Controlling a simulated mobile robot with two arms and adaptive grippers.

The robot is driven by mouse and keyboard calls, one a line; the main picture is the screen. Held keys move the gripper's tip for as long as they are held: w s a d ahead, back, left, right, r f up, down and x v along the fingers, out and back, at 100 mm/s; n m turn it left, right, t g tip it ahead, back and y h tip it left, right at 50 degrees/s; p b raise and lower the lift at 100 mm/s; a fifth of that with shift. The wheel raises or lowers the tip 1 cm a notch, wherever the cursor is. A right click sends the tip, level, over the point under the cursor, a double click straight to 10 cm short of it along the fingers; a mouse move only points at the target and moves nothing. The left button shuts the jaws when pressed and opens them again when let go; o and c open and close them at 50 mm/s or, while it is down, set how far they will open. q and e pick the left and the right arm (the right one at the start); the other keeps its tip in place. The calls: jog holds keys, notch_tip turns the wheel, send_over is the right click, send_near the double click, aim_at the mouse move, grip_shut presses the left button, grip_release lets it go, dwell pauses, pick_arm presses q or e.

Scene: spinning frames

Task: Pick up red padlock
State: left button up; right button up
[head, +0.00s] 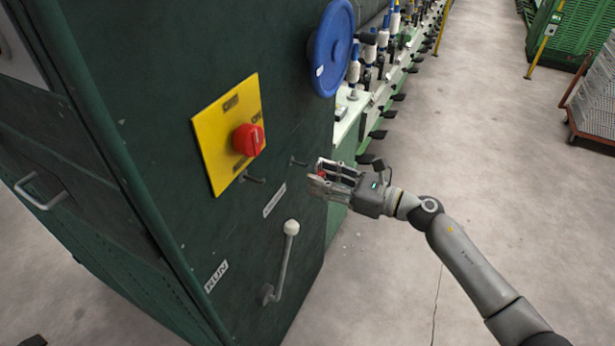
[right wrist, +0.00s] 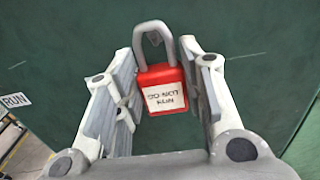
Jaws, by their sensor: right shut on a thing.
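The red padlock (right wrist: 163,90) with a grey shackle and a white "DO NOT RUN" label sits upright between the fingers of my right gripper (right wrist: 163,100) in the right wrist view. The gripper is shut on it. In the head view my right gripper (head: 328,178) is in front of the green cabinet's right part, and only a small red bit of the padlock (head: 320,174) shows between the fingers. My left gripper is not in view.
The green cabinet (head: 130,130) carries a yellow panel (head: 222,120) with a red knob (head: 248,139), two small pegs, a lever (head: 282,265) and a blue wheel (head: 331,48). A spinning frame row (head: 380,75) runs behind. Open floor (head: 480,140) lies to the right.

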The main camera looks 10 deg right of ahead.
jog(key=b+v, duration=0.3)
jog(key=v, duration=1)
jog(key=shift+s+d, duration=0.2)
jog(key=shift+r, duration=0.15)
jog(key=shift+r, duration=0.65)
jog(key=b+v, duration=0.2)
jog(key=v, duration=0.5)
jog(key=shift+d, duration=0.2)
dwell(0.7)
